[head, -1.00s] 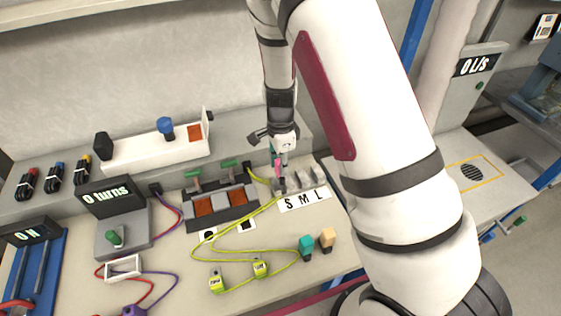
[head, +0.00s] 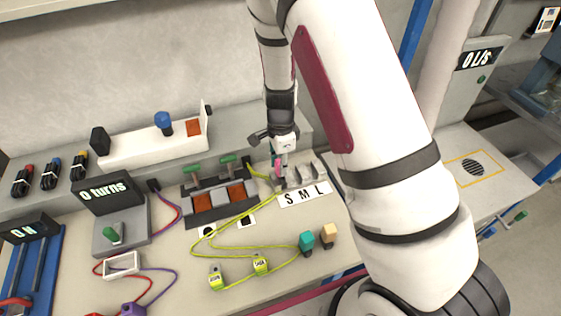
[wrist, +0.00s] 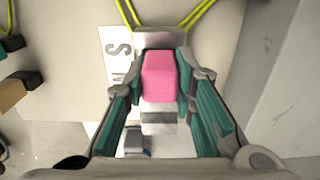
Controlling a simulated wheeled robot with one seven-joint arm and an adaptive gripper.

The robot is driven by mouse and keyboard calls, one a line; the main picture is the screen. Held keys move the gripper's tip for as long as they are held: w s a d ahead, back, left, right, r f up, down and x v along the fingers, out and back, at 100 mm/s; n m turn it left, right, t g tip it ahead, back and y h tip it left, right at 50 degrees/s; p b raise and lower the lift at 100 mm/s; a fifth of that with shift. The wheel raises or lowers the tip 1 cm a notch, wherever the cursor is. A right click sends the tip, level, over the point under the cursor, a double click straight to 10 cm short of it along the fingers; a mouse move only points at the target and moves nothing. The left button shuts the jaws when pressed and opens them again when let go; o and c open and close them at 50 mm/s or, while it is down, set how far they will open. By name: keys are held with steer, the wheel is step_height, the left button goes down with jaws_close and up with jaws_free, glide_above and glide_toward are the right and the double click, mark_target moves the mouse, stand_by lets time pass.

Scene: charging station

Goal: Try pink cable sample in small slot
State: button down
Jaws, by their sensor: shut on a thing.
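The pink cable sample (wrist: 160,77) sits between the two teal-padded fingers of my gripper (wrist: 164,62), which is shut on it. In the head view the pink sample (head: 278,169) shows at the tip of my downward-pointing gripper (head: 281,163). It is right above or at the small slot, behind the letter S of the S M L label (head: 304,194). The medium slot block (head: 304,171) and large slot block (head: 318,169) stand to its right. The sample's lower end is hidden, so I cannot tell whether it is in the slot.
Teal (head: 306,241) and tan (head: 328,234) samples stand in front of the label. Yellow-green cables (head: 232,218) run across the bench close to the slots. A dark unit with orange panels (head: 203,201) is to the left. My arm covers the bench to the right.

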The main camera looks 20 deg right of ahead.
steer(key=shift+f+b, duration=0.3)
steer(key=shift+f, duration=0.4)
steer(key=c, duration=1.2)
jaws_free()
steer(key=shift+c, duration=0.2)
steer(key=shift+r, duration=0.15)
step_height(320, 180, up, 12)
steer(key=shift+f, duration=0.1)
